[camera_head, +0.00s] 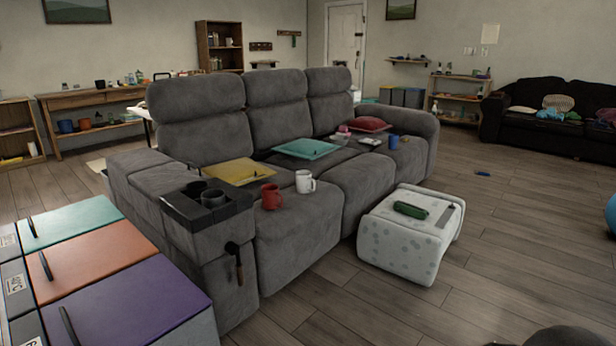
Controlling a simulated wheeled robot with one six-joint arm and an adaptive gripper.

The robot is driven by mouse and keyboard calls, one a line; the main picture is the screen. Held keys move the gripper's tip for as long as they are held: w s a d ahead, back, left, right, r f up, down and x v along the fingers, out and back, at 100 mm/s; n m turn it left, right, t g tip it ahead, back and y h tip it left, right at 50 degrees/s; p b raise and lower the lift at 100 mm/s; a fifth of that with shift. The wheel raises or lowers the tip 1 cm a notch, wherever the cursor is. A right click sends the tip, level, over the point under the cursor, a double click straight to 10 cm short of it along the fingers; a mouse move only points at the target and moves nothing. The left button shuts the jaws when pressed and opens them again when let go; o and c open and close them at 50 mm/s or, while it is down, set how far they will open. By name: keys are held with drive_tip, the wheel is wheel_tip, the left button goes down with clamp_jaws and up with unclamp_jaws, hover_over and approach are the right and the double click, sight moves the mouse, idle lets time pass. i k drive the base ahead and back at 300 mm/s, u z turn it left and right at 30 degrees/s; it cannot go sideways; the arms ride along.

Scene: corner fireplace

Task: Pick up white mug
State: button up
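The white mug (305,182) stands upright on the seat of the grey sofa (277,226), near the front edge. A red mug (270,197) stands just to its left, close beside it. No gripper shows in the head view. A dark rounded shape at the bottom edge, right of centre, is cut off, and I cannot tell what it is.
A white patterned ottoman (400,245) with a green object (410,211) on top stands right of the mugs. Boxes with coloured lids (110,250) fill the lower left. A dark cup console (206,203) tops the sofa arm. Wooden floor (500,240) lies open at right.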

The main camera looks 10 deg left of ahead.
sight(303, 178)
drive_tip(key=i, duration=2.6)
drive_tip(key=u, duration=2.2)
drive_tip(key=i, duration=0.75)
drive_tip(key=z, duration=2.7)
